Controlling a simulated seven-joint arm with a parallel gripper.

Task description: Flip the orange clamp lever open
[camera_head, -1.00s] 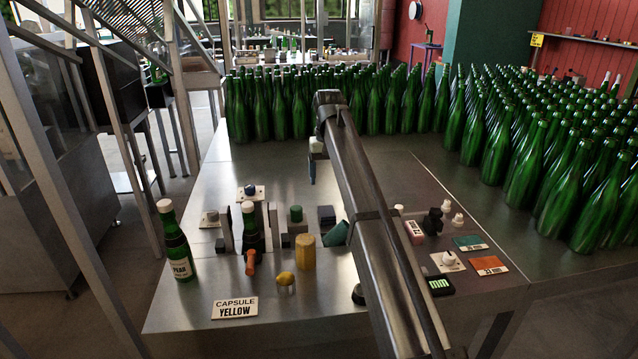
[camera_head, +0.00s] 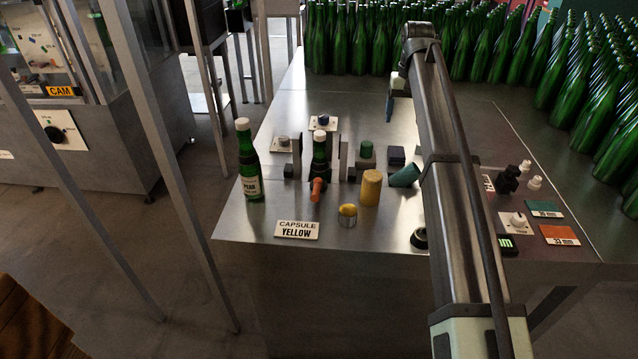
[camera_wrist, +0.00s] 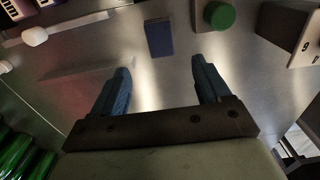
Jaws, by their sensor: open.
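The orange clamp lever (camera_head: 316,189) stands at the front of the clamp fixture, just in front of a dark green bottle (camera_head: 319,152) with a white top. Grey upright plates (camera_head: 335,155) stand on both sides of that bottle. The wrist view does not show the lever. My gripper (camera_head: 389,106) is behind and to the right of the lever, raised above the table, with one blue finger showing in the head view. In the wrist view my gripper (camera_wrist: 162,88) is open, with nothing between its blue fingers.
A bottle labelled PEAR (camera_head: 246,165) stands left of the fixture. A yellow cylinder (camera_head: 371,187), a yellow-topped piece (camera_head: 347,214) and a CAPSULE YELLOW sign (camera_head: 297,230) stand near the front edge. Many green bottles (camera_head: 360,48) fill the back.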

